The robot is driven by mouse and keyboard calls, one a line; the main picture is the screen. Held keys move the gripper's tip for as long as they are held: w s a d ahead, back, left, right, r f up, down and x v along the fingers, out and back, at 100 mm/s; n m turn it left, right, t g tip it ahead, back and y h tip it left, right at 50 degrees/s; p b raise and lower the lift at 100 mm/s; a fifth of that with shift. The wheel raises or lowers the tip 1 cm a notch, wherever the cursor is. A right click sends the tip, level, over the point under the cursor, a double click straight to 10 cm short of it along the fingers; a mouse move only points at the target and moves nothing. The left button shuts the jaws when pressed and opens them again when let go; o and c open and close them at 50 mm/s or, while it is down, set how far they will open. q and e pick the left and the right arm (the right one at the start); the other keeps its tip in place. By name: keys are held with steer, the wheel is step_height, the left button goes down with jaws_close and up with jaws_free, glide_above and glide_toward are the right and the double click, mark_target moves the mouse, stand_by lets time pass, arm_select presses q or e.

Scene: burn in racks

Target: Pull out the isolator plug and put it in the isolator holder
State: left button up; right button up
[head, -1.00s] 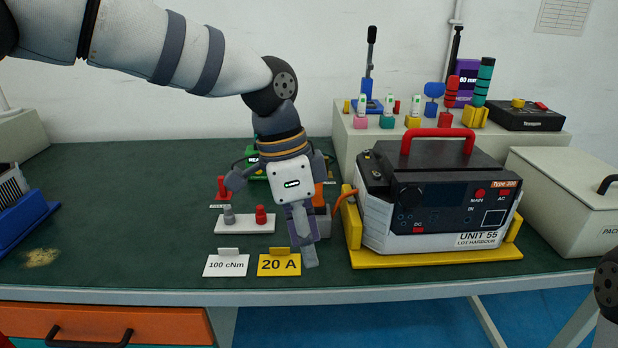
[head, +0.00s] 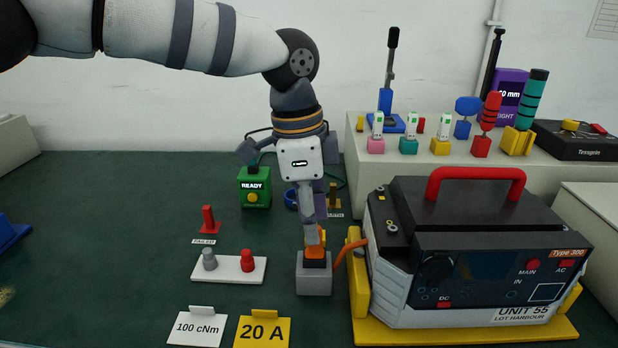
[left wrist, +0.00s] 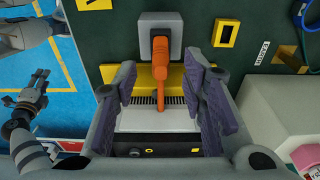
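The orange isolator plug (head: 315,254) sits upright in a grey block (head: 314,283) left of the tester; an orange cable runs to the tester. The left wrist view shows the plug (left wrist: 160,48) in the block (left wrist: 174,20). My left gripper (head: 312,232) points down just above and at the plug. Its two padded fingers (left wrist: 160,95) are apart, with the plug and cable showing between and beyond them. A small yellow piece with a dark opening (left wrist: 226,33), apparently the isolator holder, stands behind the block. My right gripper (left wrist: 28,95) is small over the blue floor; its opening is unclear.
The tester, UNIT 55 (head: 480,266), stands close right in a yellow cradle (head: 460,331). A white strip with pegs (head: 230,270), a red post (head: 208,220), and two cards, 100 cNm (head: 197,328) and 20 A (head: 262,332), lie left. A green READY box (head: 254,188) stands behind.

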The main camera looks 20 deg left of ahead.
mark_target(314, 247)
arm_select(q)
steer(key=f, duration=0.4)
steer(key=shift+w+d, duration=0.1)
steer(key=shift+d, duration=0.15)
jaws_close()
